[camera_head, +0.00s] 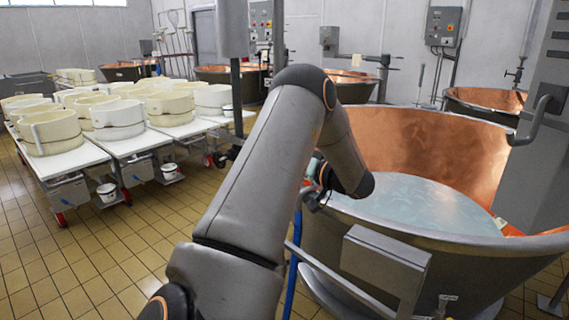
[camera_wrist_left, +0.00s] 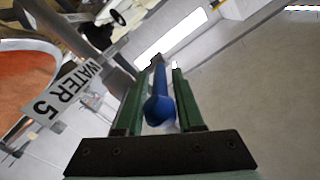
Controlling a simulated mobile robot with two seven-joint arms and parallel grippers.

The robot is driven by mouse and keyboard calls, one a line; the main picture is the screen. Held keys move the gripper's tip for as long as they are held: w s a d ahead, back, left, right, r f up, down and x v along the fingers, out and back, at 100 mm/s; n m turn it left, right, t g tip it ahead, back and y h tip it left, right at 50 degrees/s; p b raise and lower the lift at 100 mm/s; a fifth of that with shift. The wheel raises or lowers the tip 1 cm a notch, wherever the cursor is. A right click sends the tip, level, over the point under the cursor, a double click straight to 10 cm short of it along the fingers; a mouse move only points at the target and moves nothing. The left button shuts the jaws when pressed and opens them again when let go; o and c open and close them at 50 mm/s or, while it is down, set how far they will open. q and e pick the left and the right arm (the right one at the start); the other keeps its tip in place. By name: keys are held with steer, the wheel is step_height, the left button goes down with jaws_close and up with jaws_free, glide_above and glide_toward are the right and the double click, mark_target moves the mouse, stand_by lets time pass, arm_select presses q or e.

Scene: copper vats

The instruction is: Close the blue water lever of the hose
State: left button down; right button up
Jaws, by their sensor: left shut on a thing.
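The blue water lever (camera_wrist_left: 159,100) shows in the left wrist view, between the two green fingers of my left gripper (camera_wrist_left: 158,76). The fingers are shut on it, one on each side, with its rounded end toward the camera. In the head view my left arm reaches forward to the near left side of the large copper vat (camera_head: 430,150); the arm hides the lever and most of the gripper. A blue hose (camera_head: 291,275) hangs below, beside the vat. My right gripper is in neither view.
A sign reading "WATER 5" (camera_wrist_left: 68,92) is beside the gripper in the wrist view. A grey box (camera_head: 385,262) is on the vat's near side. White tables with several cheese moulds (camera_head: 50,130) stand at left. Tiled floor (camera_head: 100,255) is clear in front of them.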

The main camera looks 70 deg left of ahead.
arm_select(q)
steer(key=shift+f, duration=0.15)
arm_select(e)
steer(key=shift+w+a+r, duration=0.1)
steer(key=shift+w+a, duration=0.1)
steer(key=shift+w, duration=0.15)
arm_select(q)
steer(key=c, duration=0.8)
jaws_free()
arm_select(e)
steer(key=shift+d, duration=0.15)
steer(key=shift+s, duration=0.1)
